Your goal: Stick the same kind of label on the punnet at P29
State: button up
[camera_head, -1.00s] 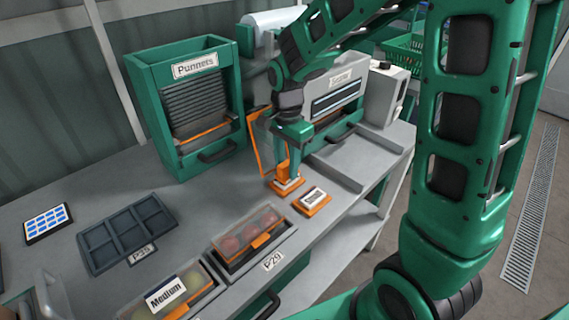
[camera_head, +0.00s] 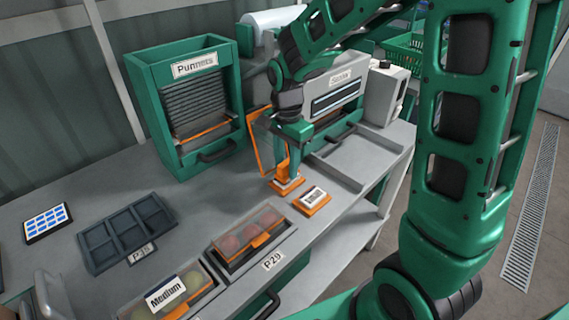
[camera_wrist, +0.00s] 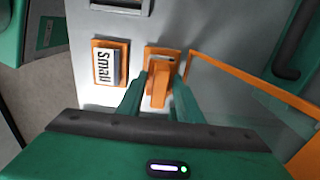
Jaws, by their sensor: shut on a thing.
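The punnet at P29 (camera_head: 247,240) has a clear lid, red tomatoes inside and an orange band; I see no label on its lid. The neighbouring punnet (camera_head: 195,285) at the lower left bears a white "Medium" label (camera_head: 165,293). My gripper (camera_wrist: 158,88) points down beyond the P29 punnet and is shut on the upright orange handle (camera_wrist: 159,95) of a small orange-based block. The block's lettering is hidden from me. Right beside it, apart from my fingers, a similar orange block (camera_head: 312,201) reads "Small" in the wrist view (camera_wrist: 110,66).
An empty dark tray (camera_head: 125,231) at P35 and a tablet (camera_head: 47,223) lie on the left of the grey bench. A green "Punnets" rack (camera_head: 195,105) stands behind. An orange-framed panel (camera_wrist: 250,92) is close beside my gripper. A grey tray (camera_head: 360,157) is to its right.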

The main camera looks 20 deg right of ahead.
jog(key=shift+r, duration=3.5)
